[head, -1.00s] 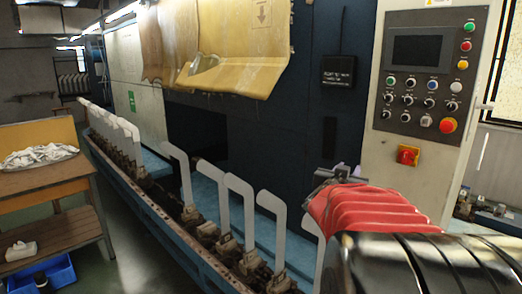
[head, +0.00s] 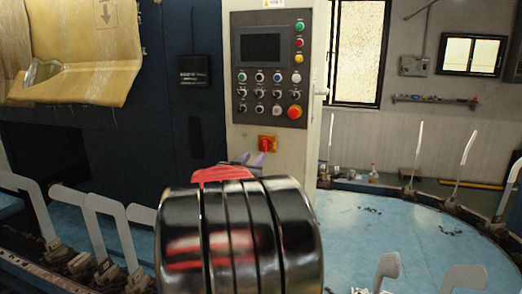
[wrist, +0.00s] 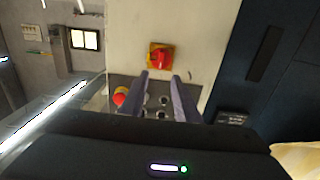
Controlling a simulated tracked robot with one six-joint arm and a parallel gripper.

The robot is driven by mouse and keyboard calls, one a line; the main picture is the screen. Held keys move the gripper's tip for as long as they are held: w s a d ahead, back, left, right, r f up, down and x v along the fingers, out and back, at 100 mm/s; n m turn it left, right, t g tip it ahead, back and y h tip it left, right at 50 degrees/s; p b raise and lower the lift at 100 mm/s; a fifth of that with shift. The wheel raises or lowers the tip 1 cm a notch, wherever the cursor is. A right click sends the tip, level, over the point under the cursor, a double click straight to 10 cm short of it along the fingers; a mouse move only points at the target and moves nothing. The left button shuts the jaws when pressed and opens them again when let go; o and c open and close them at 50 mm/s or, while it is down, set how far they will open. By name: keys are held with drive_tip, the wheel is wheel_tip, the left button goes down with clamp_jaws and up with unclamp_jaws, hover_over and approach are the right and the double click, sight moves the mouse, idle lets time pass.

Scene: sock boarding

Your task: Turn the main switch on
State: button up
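The main switch (head: 267,143) is a red rotary knob on a yellow plate, fixed to the pale cabinet below the control panel. It also shows in the wrist view (wrist: 160,57), just beyond the fingertips. My gripper (wrist: 162,76) is open and empty, with a clear gap between its two purple-grey fingers. The fingers point toward the switch and look apart from it. In the head view, the fingertips (head: 249,158) show just below the switch, and my arm hides the rest of the gripper. The exact angle of the knob is hard to tell.
The control panel (head: 270,70) with several buttons and a red emergency stop (head: 295,112) sits above the switch. Upright white sock boards (head: 100,215) stand at left, others at right around a blue surface (head: 380,230). A cardboard sheet (head: 85,50) hangs upper left.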

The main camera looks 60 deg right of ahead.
sight(264, 146)
drive_tip(key=d, duration=0.3)
drive_tip(key=w+d, duration=0.1)
drive_tip(key=d, duration=0.7)
drive_tip(key=shift+w, duration=0.4)
drive_tip(key=shift+c, duration=0.2)
clamp_jaws()
